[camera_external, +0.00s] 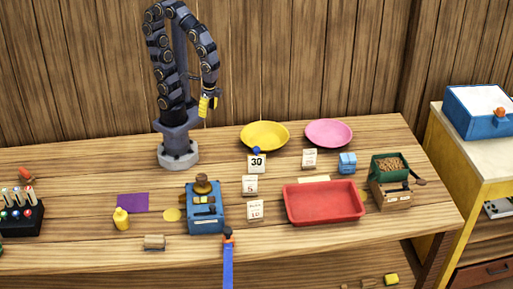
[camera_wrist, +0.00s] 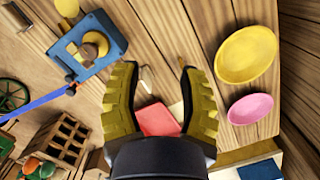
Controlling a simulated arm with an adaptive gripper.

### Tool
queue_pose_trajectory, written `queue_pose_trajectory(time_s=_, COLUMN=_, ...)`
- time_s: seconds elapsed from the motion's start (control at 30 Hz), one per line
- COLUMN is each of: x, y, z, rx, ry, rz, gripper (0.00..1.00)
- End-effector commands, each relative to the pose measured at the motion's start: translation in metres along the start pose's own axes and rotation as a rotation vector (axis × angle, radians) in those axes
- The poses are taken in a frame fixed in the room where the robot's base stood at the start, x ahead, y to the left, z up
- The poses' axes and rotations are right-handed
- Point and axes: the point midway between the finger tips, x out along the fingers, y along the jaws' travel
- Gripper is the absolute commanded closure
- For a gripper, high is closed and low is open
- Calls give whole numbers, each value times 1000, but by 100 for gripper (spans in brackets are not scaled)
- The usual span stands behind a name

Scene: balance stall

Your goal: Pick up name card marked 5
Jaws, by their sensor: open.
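The name card marked 5 (camera_external: 250,185) is a small white card standing on the wooden table, between the blue box and the red tray. A card marked 30 (camera_external: 257,163) stands behind it and one that seems marked 10 (camera_external: 255,210) stands in front. My gripper (camera_external: 207,104) is raised high above the back of the table, pointing down, apart from all cards. In the wrist view its yellow fingers (camera_wrist: 160,70) are spread with nothing held. A small pale card (camera_wrist: 147,78) shows between them; its mark cannot be read.
The blue box (camera_external: 205,221) with brass weights stands left of the cards, the red tray (camera_external: 325,217) right. Yellow (camera_external: 265,135) and pink (camera_external: 328,132) plates lie behind. Another white card (camera_external: 309,158) stands near the pink plate. A yellow bottle (camera_external: 121,219) stands left.

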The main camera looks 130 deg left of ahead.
Motion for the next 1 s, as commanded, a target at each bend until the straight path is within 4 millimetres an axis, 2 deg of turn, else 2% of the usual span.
queue_pose_trajectory(time_s=0.1, x=22, y=7, z=-44, rx=-106, ry=6, rz=5, gripper=59)
queue_pose_trajectory(time_s=0.3, x=70, y=17, z=-113, rx=-287, ry=46, rz=16, gripper=59)
queue_pose_trajectory(time_s=0.5, x=127, y=24, z=-166, rx=-451, ry=86, rz=31, gripper=59)
queue_pose_trajectory(time_s=0.6, x=149, y=26, z=-181, rx=-507, ry=99, rz=37, gripper=59)
queue_pose_trajectory(time_s=0.7, x=161, y=26, z=-189, rx=-540, ry=109, rz=41, gripper=59)
queue_pose_trajectory(time_s=1.0, x=188, y=27, z=-196, rx=-557, ry=114, rz=45, gripper=59)
